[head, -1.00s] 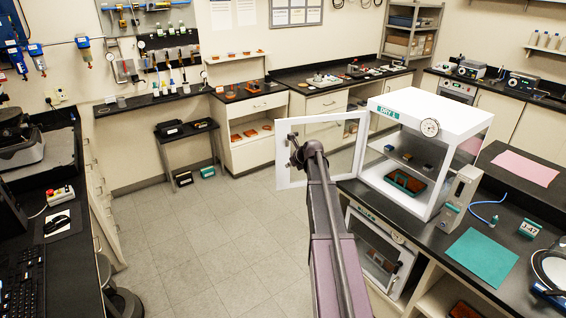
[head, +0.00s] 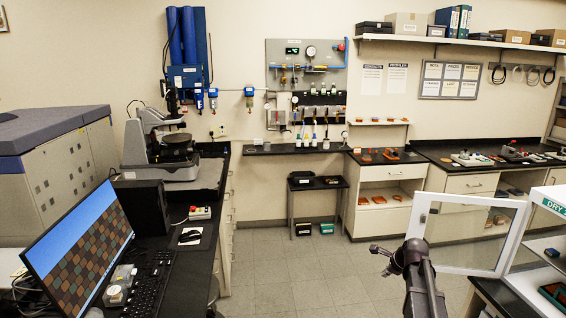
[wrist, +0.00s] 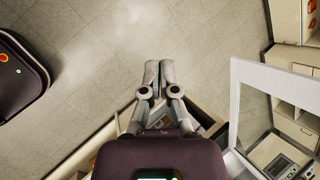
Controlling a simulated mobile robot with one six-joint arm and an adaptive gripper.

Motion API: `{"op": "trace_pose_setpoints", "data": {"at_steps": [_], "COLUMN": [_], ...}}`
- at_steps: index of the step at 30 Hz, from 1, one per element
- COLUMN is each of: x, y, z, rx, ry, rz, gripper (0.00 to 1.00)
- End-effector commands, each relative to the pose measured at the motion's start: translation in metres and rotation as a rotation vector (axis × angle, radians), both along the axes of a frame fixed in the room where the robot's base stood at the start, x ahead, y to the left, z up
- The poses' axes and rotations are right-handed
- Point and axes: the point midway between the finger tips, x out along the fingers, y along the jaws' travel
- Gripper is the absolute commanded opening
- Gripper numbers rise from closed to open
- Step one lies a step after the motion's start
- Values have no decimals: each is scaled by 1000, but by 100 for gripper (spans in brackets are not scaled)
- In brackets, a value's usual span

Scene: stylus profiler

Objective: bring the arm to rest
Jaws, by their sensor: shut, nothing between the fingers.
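My arm shows at the lower right of the head view, raised in front of the open glass door of the dry cabinet. My gripper (wrist: 158,75) is in the upper middle of the wrist view, its two fingers together and empty, above the bare tiled floor.
The open cabinet door (head: 418,216) stands close to the arm; its white frame also shows at the right of the wrist view (wrist: 234,100). A monitor (head: 75,250) and keyboard sit on the left bench. The tiled floor (head: 270,265) between the benches is clear.

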Motion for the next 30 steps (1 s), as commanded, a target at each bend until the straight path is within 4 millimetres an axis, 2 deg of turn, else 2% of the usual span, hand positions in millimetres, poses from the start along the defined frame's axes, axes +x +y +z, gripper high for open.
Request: {"op": "trace_pose_setpoints", "data": {"at_steps": [1, 3, 15, 24, 30], "x": [-14, -28, -115, -186, -225], "y": [16, 34, 115, 159, 176], "z": [-8, -14, -49, -69, -78], "rx": [-42, -102, -390, -539, -593], "ry": [8, 20, 81, 117, 133], "rz": [83, 204, 906, 1446, 1744], "gripper": [0, 0, 0, 0, 0]}}
